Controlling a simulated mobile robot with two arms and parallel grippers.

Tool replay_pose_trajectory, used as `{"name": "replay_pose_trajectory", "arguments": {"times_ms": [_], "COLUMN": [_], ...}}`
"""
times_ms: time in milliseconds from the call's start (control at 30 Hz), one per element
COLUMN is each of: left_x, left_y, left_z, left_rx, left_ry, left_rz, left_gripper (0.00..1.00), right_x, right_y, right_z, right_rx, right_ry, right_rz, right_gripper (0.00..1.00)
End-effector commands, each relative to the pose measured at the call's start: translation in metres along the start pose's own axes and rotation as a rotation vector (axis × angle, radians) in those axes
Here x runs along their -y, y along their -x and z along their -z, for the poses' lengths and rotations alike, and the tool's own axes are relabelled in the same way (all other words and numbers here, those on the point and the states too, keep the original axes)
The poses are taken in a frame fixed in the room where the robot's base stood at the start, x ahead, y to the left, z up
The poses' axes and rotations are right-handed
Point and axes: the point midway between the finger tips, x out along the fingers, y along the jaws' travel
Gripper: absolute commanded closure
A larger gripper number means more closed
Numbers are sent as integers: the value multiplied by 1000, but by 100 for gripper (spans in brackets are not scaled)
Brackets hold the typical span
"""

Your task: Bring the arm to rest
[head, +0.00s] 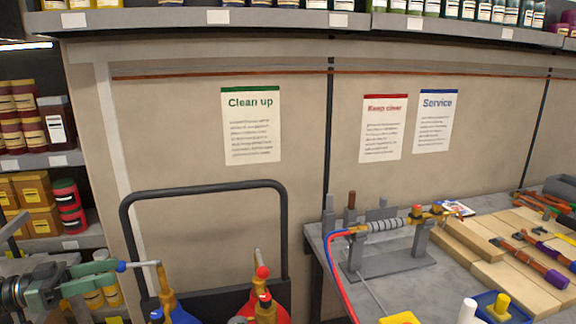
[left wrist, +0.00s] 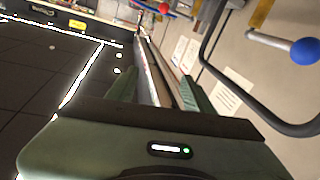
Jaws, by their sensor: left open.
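My left gripper (head: 112,273) is at the lower left of the head view, with its green fingers pointing right. In the left wrist view its two fingers (left wrist: 160,88) stand apart with nothing held between them. In the left wrist view the blue ball (left wrist: 303,50) is off to the right, outside the fingers. A lever with a red ball end (head: 262,272) stands farther right. My right gripper is not in view.
A black cart handle (head: 203,185) rises behind the levers. A grey workbench (head: 455,283) at the right bears a metal fixture (head: 390,262) with red and blue hoses, and a wooden board (head: 530,285) with tools. Shelves with jars (head: 30,130) stand at the left.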

Motion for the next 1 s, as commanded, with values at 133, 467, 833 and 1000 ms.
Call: {"name": "replay_pose_trajectory", "arguments": {"times_ms": [133,467,833,1000], "left_x": [3,5,-33,-72], "left_y": [-22,-97,-197,-193], "left_z": [-12,-57,-154,-210], "left_rx": [-19,-78,-56,129], "left_ry": [-15,-68,-68,5], "left_rz": [23,142,543,791], "left_gripper": [48,48,48,48], "right_x": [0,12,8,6], "right_y": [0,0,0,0], "right_z": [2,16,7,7], "right_rx": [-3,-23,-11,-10], "right_ry": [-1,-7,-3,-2], "right_rz": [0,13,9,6], "right_gripper": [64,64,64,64]}}
